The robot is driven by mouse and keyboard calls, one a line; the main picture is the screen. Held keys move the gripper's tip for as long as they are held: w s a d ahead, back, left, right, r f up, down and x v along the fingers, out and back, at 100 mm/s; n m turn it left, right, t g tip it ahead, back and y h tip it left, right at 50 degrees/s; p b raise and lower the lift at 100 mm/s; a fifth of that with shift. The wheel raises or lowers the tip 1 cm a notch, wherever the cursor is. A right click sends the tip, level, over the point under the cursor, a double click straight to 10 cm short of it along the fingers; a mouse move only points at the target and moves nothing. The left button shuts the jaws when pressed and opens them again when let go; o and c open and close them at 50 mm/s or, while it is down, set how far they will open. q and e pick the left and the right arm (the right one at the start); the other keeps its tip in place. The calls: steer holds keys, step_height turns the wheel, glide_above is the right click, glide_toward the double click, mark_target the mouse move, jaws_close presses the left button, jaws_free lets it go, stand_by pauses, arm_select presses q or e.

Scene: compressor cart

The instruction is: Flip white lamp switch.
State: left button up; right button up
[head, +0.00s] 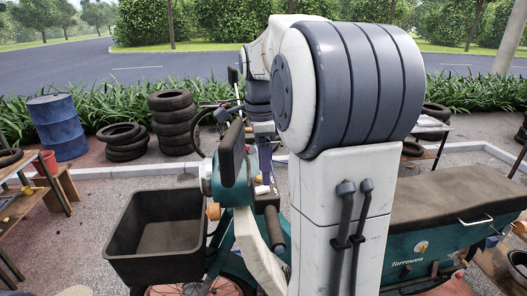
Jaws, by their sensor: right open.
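My right arm fills the middle of the head view and hides much of the cart. My right gripper (264,164) is small and low-contrast beyond the arm, over the cart's front part; it is open, and I see nothing held in it. A small white piece (262,189) shows just below it on the teal cart (236,192). I cannot tell whether this is the white lamp switch, or whether the gripper touches it. My left gripper is out of view.
A black bin (160,240) is at the cart's left end, and a teal box with a brown padded top (455,192) is at the right. Stacked tyres (172,122), a blue barrel (58,126) and a wooden bench (22,205) stand around. Open paving lies between the bench and bin.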

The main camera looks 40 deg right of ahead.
mark_target(263, 188)
step_height(263, 188, up, 7)
steer(key=shift+a+b, duration=0.15)
steer(key=shift+b, duration=0.15)
stand_by(0.5)
